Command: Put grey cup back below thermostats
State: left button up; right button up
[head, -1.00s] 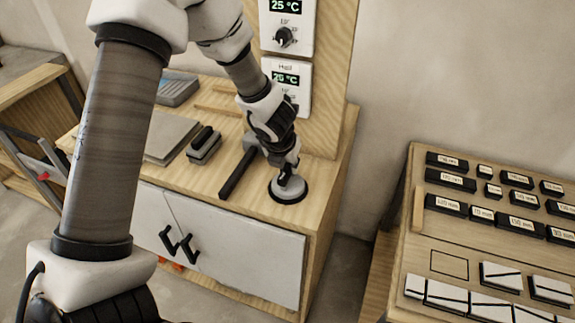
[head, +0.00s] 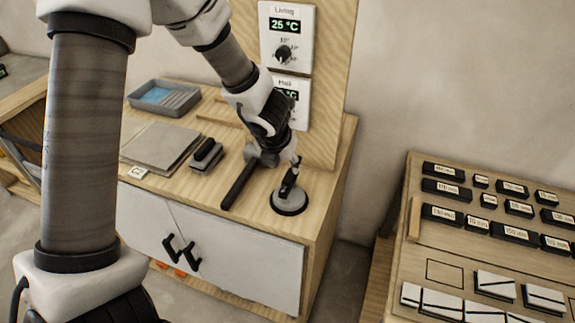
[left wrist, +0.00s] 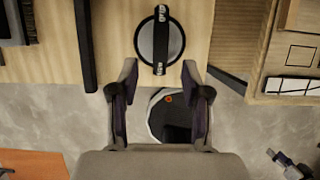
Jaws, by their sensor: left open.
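The grey cup (head: 289,201), a round grey disc with a black rim and a dark bar handle, stands on the wooden cabinet top (head: 318,185) near its front right corner. It stands in front of the panel with the thermostats (head: 285,38) and (head: 298,92). My left gripper (head: 294,162) is just above and behind the cup, partly hidden by its own wrist. My right gripper is not in view.
A dark-handled tool (head: 238,186) lies left of the cup. A black-and-grey block (head: 206,155), flat grey slabs (head: 160,147) and a grey tray (head: 165,97) are further left. A board with labelled black blocks (head: 445,190) stands at right, across a gap.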

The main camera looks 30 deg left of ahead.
pick_arm(q)
jog(key=s+f+m+g+y, duration=0.25)
jog(key=s+f+m, duration=0.85)
jog(key=m, duration=0.6)
jog(key=s+d+f+m+g+h, duration=0.1)
jog(key=s+d+f+m, duration=0.3)
jog(key=s+f+m, duration=0.3)
jog(key=s+d+f+m+g+h, duration=0.1)
jog(key=s+f+m, duration=0.5)
jog(key=m, duration=0.8)
jog(key=s+d+h, duration=0.1)
jog(key=d, duration=0.1)
jog(key=shift+d+f+p, duration=0.35)
jog(key=shift+p, duration=0.05)
jog(key=shift+h, duration=0.25)
